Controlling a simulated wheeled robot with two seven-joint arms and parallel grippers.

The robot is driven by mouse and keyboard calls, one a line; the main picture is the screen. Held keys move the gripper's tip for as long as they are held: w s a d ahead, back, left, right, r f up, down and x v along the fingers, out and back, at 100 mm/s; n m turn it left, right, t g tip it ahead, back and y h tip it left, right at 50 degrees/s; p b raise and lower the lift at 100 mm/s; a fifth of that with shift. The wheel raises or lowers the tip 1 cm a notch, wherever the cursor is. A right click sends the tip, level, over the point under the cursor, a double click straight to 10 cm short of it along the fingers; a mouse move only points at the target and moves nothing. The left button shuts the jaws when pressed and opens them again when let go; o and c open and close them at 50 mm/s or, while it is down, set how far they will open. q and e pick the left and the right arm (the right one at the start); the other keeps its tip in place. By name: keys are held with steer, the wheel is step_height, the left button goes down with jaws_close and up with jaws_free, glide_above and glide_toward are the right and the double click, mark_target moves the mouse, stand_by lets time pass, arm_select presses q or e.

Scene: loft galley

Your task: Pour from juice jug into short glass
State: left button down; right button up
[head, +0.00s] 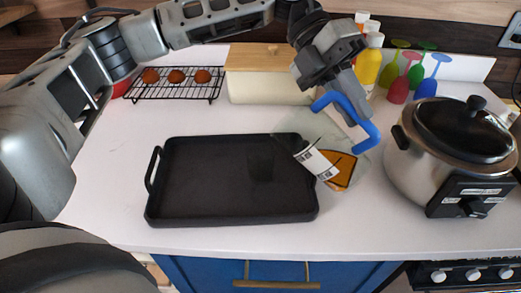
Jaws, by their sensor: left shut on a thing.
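The juice jug (342,170) is clear, with a white label, a blue handle and orange juice inside. It is tilted over the right edge of the black tray, its clear upper part reaching left. My left gripper (338,102) is shut on its blue handle, and the fingertips are hard to make out. My right gripper is out of view.
The black tray (200,215) lies on the white counter. A slow cooker (420,180) stands right. Behind are a cooling rack (175,97) with brown buns, a cream bin with wooden lid (262,90), a yellow bottle (369,62) and coloured glasses (414,75). Counter left of the tray is clear.

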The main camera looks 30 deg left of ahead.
arm_select(q)
steer(key=shift+a+f+b, duration=0.2)
steer(key=shift+f+b, duration=0.05)
steer(key=shift+b, duration=0.05)
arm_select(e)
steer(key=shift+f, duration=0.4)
arm_select(q)
steer(key=shift+a+f+h+b, duration=0.15)
steer(key=shift+a+h+b, duration=0.1)
steer(key=shift+h+b, duration=0.2)
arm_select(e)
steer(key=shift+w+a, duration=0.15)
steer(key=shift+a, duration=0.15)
arm_select(q)
steer(key=shift+s+a+f+b, duration=0.1)
steer(key=shift+a+f+b, duration=0.1)
steer(key=shift+b, duration=0.35)
steer(key=shift+a+m+h, duration=0.1)
steer(key=shift+m+h, duration=0.15)
steer(key=shift+m, duration=0.05)
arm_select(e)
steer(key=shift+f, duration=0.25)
arm_select(q)
steer(key=shift+a, duration=0.1)
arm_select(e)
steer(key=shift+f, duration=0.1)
